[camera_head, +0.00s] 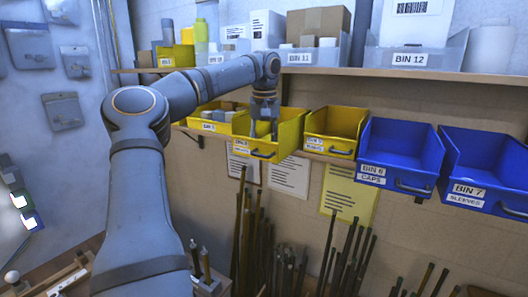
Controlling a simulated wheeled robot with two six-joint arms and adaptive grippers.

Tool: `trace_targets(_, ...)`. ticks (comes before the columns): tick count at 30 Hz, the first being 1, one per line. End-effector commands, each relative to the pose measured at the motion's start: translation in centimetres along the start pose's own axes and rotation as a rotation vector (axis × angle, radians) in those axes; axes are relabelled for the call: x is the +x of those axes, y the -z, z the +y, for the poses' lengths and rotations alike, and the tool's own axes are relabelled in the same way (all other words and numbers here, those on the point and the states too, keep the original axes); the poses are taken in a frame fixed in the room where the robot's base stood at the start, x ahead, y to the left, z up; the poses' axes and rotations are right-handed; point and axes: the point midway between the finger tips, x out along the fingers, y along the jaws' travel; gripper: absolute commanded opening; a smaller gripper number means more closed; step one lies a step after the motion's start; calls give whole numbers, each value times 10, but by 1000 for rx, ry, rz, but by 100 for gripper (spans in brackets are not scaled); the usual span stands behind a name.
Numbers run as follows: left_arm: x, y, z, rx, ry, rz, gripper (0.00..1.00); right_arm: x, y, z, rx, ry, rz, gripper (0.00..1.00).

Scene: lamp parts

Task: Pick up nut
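My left gripper (263,127) points down into a yellow bin (288,136) on the lower shelf. Its two fingers look apart, with yellow showing between them. No nut can be made out; the inside of this bin is mostly hidden by the gripper and the bin's front wall. The label on this bin is too small to read. My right gripper is not in view.
Left of it stands another yellow bin (207,126) with pale parts. To the right are a small yellow bin (335,123), blue bin 6 (398,137) and blue bin 7 (485,152). The upper shelf (360,72) with boxes runs above. Several rods (345,250) stand below.

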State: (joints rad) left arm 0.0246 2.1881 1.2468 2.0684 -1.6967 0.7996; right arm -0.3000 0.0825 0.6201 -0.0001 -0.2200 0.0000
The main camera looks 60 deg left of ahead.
Motion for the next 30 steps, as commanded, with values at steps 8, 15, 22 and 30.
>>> trace_targets(8,0,0,0,0,0,1,19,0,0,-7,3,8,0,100)
trace_targets(15,-1,0,0,-1,0,1,0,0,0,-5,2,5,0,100)
trace_targets(22,-5,1,-1,-3,2,3,0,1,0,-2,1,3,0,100)
trace_targets(30,-48,7,0,-5,3,5,0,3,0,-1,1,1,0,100)
